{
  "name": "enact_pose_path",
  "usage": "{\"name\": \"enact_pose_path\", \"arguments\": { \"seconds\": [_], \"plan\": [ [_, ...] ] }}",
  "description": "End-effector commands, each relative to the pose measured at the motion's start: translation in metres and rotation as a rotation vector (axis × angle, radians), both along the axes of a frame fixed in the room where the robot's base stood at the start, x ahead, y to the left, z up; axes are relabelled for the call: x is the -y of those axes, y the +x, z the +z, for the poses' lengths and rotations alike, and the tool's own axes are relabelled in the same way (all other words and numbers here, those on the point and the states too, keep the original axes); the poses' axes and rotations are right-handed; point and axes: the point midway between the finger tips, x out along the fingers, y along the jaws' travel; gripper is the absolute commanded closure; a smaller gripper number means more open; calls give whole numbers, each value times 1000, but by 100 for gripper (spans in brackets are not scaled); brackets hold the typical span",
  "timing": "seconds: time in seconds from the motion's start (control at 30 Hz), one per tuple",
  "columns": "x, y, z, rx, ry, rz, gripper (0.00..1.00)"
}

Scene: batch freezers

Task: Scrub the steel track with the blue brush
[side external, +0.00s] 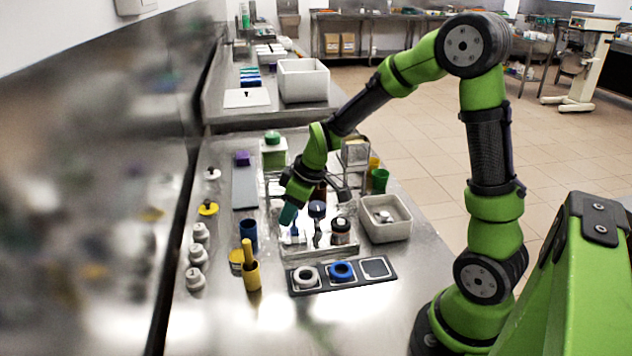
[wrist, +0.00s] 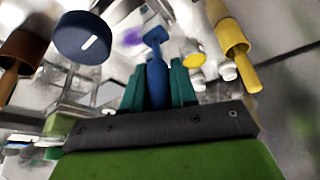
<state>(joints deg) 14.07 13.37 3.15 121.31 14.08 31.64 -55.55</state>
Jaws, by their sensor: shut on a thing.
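My gripper (wrist: 158,85) is shut on the blue brush (wrist: 157,72), with its teal fingers on both sides of the handle. In the side view, my gripper (side external: 289,213) is low over the clear tray area, and a small blue part of the brush (side external: 295,231) shows below the fingertips. A flat grey strip (side external: 245,188), which looks like the steel track, lies on the bench left of my gripper, apart from it. A purple block (side external: 242,158) is at its far end. Whether the brush touches anything below is unclear.
A yellow holder with a handle (side external: 251,272), a blue cup (side external: 249,232) and several white knobs (side external: 196,255) stand to the left. A dark tray with rings (side external: 341,283) is in front, a white bin (side external: 385,230) right. A green-lidded container (side external: 273,153) stands behind.

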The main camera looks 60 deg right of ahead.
Motion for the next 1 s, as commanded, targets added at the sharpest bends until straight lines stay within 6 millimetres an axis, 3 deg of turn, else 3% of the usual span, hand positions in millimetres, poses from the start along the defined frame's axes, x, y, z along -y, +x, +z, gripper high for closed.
{"name": "enact_pose_path", "arguments": {
  "seconds": [0.7,1.0],
  "plan": [
    [49,48,-1,3,-3,-2,100],
    [29,29,-1,3,-1,0,100]
  ]
}}
